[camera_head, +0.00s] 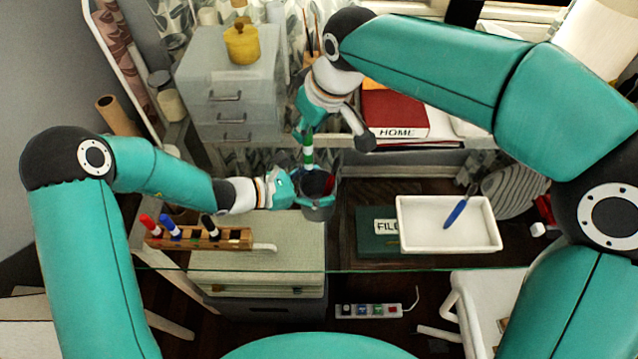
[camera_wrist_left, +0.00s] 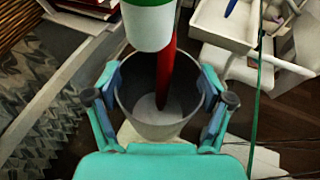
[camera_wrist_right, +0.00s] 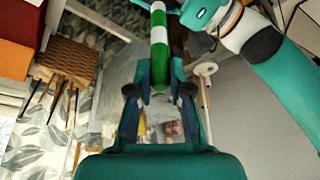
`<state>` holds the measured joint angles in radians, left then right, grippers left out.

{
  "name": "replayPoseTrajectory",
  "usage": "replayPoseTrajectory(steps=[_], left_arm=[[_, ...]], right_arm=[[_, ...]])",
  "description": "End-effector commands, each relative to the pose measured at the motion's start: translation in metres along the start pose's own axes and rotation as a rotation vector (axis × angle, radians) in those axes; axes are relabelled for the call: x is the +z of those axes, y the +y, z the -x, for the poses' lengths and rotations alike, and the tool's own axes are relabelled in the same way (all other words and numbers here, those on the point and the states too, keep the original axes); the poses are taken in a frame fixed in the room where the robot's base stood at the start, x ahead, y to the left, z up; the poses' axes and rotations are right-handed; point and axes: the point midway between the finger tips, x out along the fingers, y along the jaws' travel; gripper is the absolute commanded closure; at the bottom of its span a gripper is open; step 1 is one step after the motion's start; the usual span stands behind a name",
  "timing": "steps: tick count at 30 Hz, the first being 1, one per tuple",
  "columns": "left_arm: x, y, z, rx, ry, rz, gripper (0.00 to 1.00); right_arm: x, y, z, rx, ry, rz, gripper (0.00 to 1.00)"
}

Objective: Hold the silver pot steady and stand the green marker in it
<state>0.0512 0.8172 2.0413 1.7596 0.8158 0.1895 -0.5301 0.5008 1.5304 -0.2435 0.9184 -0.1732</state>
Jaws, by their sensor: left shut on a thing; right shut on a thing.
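The silver pot (camera_head: 317,212) is upright, and my left gripper (camera_head: 303,196) is shut on it, with a finger on either side in the left wrist view (camera_wrist_left: 160,100). A red stick-like thing (camera_wrist_left: 167,75) leans inside the pot. My right gripper (camera_head: 306,128) is shut on the green marker (camera_head: 308,157), which has green and white bands and points down over the pot's mouth. In the left wrist view the marker's end (camera_wrist_left: 150,25) looms above the rim. The right wrist view also shows the marker (camera_wrist_right: 158,50) between the fingers.
A wooden rack (camera_head: 200,239) with red, blue and black markers stands left of the pot. A white tray (camera_head: 448,246) with a blue pen (camera_head: 456,212) lies to the right, over a green file box (camera_head: 376,243). Grey drawers (camera_head: 228,95) and a red book (camera_head: 392,110) are behind.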

Motion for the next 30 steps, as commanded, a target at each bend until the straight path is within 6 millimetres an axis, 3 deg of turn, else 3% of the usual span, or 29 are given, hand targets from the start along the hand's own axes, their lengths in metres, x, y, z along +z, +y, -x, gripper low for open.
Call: replayPoseTrajectory(steps=[30], left_arm=[[0.000,0.000,0.000,0.000,0.000,0.000,0.55]], right_arm=[[0.027,0.000,-0.066,0.000,-0.001,0.000,1.00]])
